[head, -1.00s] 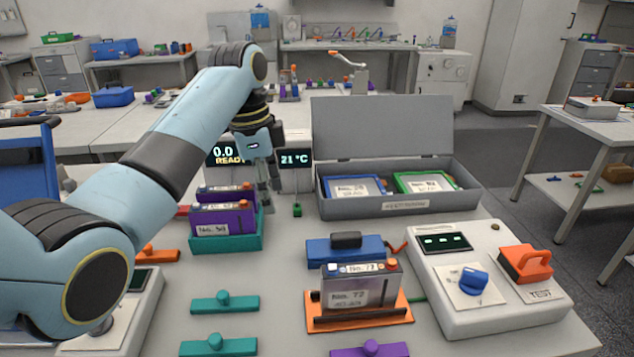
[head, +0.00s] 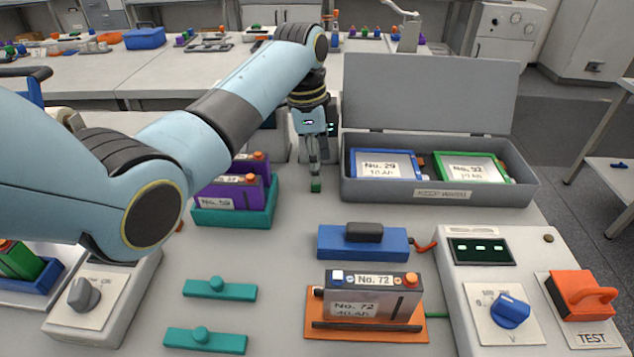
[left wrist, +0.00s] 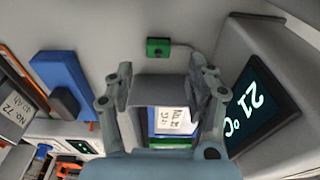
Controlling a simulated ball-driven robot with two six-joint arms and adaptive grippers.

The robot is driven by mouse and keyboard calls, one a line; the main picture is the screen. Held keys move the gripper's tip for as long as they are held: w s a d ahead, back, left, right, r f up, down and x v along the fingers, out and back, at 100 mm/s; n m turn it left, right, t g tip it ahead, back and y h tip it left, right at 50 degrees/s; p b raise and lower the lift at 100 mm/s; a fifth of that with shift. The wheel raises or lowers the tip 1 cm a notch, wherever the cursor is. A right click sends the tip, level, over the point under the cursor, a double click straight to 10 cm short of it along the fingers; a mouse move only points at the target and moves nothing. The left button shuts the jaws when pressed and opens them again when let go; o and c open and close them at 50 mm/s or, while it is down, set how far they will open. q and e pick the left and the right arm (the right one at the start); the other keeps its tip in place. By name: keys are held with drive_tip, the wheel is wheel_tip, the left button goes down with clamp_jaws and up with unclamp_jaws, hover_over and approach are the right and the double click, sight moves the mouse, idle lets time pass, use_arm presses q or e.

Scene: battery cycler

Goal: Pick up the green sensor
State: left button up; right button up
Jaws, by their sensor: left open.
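The green sensor (head: 316,187) is a small green block on the table, left of the grey open-lidded box. In the left wrist view the green sensor (left wrist: 158,47) lies beyond the fingers, with a thin cable running from its right side. My left gripper (head: 314,165) points down, and its fingertips appear just above and behind the sensor in the head view. In the left wrist view the left gripper (left wrist: 162,80) is open, its fingers spread with nothing between them. My right gripper is not in view.
The grey box (head: 440,190) holds two batteries. A teal tray with purple batteries (head: 235,214) stands left of the sensor. A 21 °C display (left wrist: 258,110) is close to the right finger. A blue block (head: 362,243) and battery No. 72 (head: 365,297) stand in front.

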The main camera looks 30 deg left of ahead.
use_arm(q)
drive_tip(key=f, duration=0.3)
drive_tip(key=shift+s+a+f, duration=0.15)
drive_tip(key=shift+s+f, duration=0.05)
drive_tip(key=shift+f, duration=0.35)
drive_tip(key=c, duration=0.4)
clamp_jaws()
